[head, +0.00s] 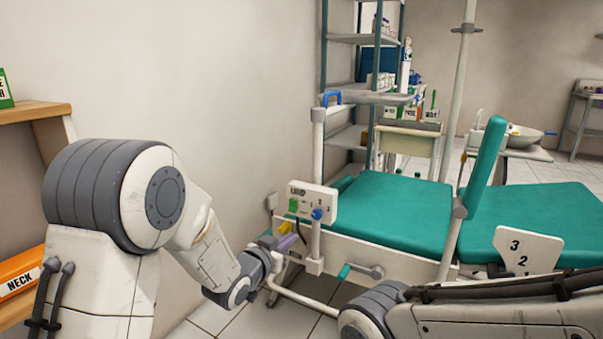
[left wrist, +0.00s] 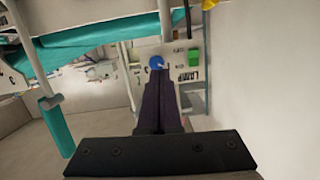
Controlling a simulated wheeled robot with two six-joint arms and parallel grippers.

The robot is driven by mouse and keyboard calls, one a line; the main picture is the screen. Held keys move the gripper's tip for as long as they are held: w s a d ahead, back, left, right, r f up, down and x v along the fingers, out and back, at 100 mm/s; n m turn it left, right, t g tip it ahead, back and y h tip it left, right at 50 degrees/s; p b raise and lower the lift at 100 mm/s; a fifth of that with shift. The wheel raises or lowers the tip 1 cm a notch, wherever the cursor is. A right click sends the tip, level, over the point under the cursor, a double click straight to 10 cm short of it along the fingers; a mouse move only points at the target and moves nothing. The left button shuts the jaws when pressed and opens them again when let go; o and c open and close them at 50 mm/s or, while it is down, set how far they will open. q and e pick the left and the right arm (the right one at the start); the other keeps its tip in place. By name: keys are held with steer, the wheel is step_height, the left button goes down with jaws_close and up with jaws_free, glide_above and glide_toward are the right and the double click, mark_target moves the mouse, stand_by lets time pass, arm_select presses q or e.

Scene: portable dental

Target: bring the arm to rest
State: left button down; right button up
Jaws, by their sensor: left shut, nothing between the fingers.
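My left arm comes in from the left in the head view. Its gripper (head: 287,242) is low in front of the dental chair's control panel (head: 312,198). In the left wrist view the two dark fingers (left wrist: 160,82) are shut together with nothing between them. They point towards the panel, which has a blue knob (left wrist: 157,62) and a green block (left wrist: 194,58). I cannot tell whether the fingertips touch anything. My right arm crosses the lower right of the head view; its gripper is out of view.
The teal dental chair (head: 395,212) fills the middle and right, with a pole (head: 459,120) beside its upright part. A wooden shelf (head: 35,112) and an orange NECK box (head: 20,272) are at the left. A metal rack (head: 345,95) stands behind. A plain wall is behind my left arm.

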arm_select(q)
steer(key=s+m+g+y+p, duration=0.35)
steer(key=s+g, duration=1.05)
steer(key=s, duration=2.4)
step_height(320, 180, up, 38)
steer(key=n+y+p, duration=0.2)
steer(key=p, duration=3.6)
steer(key=shift+s+a+r, duration=0.15)
steer(key=shift+s+a, duration=0.05)
steer(key=shift+s, duration=0.15)
steer(key=shift+a, duration=0.1)
